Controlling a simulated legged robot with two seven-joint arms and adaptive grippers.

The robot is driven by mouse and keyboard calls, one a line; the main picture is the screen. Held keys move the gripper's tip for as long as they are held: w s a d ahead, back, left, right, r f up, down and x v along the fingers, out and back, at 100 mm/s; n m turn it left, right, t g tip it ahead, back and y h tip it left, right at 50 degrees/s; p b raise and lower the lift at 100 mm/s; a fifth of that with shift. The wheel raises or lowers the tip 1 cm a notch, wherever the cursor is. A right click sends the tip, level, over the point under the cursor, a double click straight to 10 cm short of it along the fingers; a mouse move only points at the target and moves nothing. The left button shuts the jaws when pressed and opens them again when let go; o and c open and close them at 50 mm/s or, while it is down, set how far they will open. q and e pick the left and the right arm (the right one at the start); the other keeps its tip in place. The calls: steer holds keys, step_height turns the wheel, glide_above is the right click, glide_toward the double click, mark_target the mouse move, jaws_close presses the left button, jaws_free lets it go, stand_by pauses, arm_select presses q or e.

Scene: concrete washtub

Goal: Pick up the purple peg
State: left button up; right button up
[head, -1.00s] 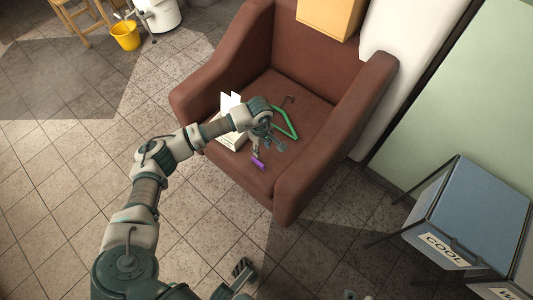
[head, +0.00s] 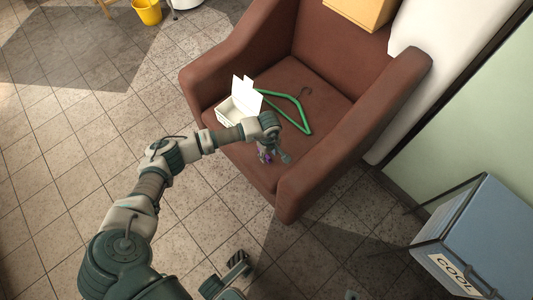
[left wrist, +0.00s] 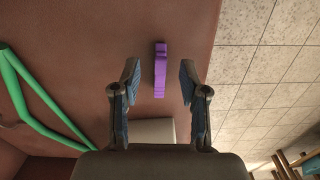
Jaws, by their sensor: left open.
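The purple peg (head: 268,157) lies on the front part of the brown armchair seat. In the head view it is mostly hidden by my left gripper (head: 275,154), which is low over the seat's front edge. In the left wrist view the whole purple peg (left wrist: 160,70) shows, lengthwise between the two fingers of my open left gripper (left wrist: 160,78). There is a gap on each side, and neither finger appears to touch it. I cannot tell the exact height of the fingers above the seat.
On the armchair (head: 350,130) are a green hanger (head: 296,107) and an open white box (head: 236,106), both near my left arm. A yellow-orange box (head: 358,10) is at the back. A blue cooler (head: 478,232) stands right. Tiled floor lies in front.

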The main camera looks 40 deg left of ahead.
mark_target(269, 158)
arm_select(q)
step_height(269, 158, down, 4)
steer(key=shift+r+b, duration=0.1)
steer(key=shift+b, duration=0.35)
steer(key=shift+r, duration=0.15)
jaws_close()
